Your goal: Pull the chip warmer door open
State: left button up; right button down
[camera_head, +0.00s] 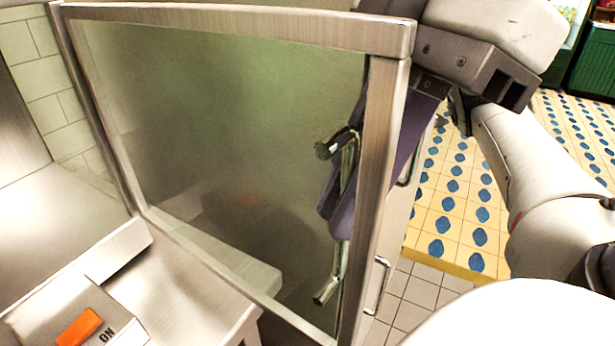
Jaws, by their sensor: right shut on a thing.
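The chip warmer door (230,14) is a steel-framed glass panel that fills the middle of the head view. It stands swung out, with its free edge at the right, and I see it from its inner side. Its bent metal handle (328,288) shows through the glass near that edge. My right gripper (340,195) reaches around from beyond the free edge. Its purple-grey fingers show through the glass, shut on the handle. The door frame hides part of the fingers. My left gripper is not in view.
A steel housing with an orange ON switch (80,326) is at the lower left. A loop handle (377,286) shows on a steel front beyond the door edge. Patterned tile floor (455,200) lies open at the right. A green cabinet (592,65) stands far off.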

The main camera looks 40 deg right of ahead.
aim_at(408, 65)
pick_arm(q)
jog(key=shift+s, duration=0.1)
pick_arm(e)
jog(key=shift+r, duration=0.1)
jog(key=c, duration=1.8)
grip_release()
jog(key=shift+w, duration=0.15)
jog(key=shift+c, duration=0.2)
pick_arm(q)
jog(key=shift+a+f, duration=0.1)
